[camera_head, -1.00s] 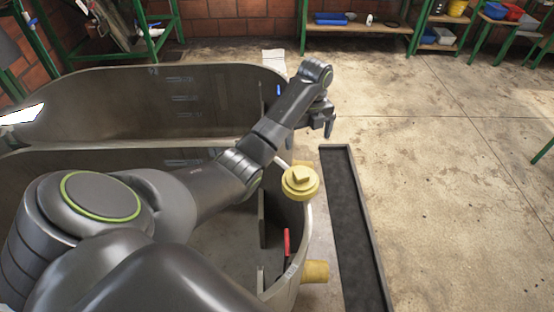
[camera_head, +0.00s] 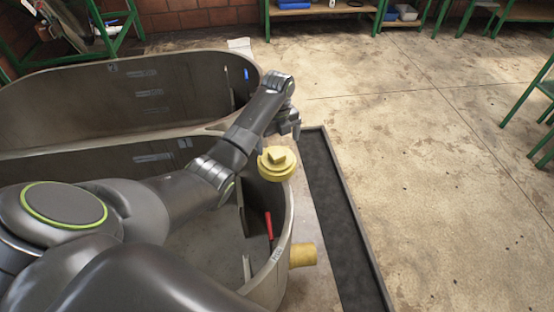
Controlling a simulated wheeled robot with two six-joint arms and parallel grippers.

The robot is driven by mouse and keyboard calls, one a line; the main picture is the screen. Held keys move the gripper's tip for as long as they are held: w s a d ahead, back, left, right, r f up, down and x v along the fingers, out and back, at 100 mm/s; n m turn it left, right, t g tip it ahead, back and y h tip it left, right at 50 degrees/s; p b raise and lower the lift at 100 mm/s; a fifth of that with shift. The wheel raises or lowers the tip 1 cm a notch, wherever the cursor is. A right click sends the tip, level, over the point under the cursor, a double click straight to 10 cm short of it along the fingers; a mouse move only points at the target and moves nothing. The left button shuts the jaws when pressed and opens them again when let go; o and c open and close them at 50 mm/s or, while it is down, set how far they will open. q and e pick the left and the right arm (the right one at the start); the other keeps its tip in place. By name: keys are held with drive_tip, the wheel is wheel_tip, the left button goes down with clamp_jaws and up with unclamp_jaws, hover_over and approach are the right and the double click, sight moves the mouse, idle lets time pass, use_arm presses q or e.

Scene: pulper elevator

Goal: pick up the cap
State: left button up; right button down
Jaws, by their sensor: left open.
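My left gripper (camera_head: 289,132) is at the end of the arm that comes in from the left. It is just beyond and a little right of the cap, with its fingers pointing down, apart from the cap and empty. My left forearm passes over the tank close to the cap's left side. My right gripper is not in view.
The grey tank (camera_head: 185,66) fills the left side, with a red-handled item (camera_head: 269,225) inside. A yellow pipe stub (camera_head: 303,254) sticks out of its right side. A dark framed channel (camera_head: 335,215) runs along the floor. Open concrete floor (camera_head: 430,150) lies right.

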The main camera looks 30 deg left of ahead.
sight(277, 153)
use_arm(q)
drive_tip(key=shift+s+a+f+p, duration=0.1)
drive_tip(key=shift+f+p, duration=0.15)
drive_tip(key=shift+f, duration=1.2)
drive_tip(key=shift+s+f+p, duration=0.1)
drive_tip(key=shift+f+p, duration=0.1)
drive_tip(key=shift+f, duration=1.2)
drive_tip(key=shift+w, duration=0.1)
drive_tip(key=c, duration=0.8)
drive_tip(key=shift+r, duration=0.1)
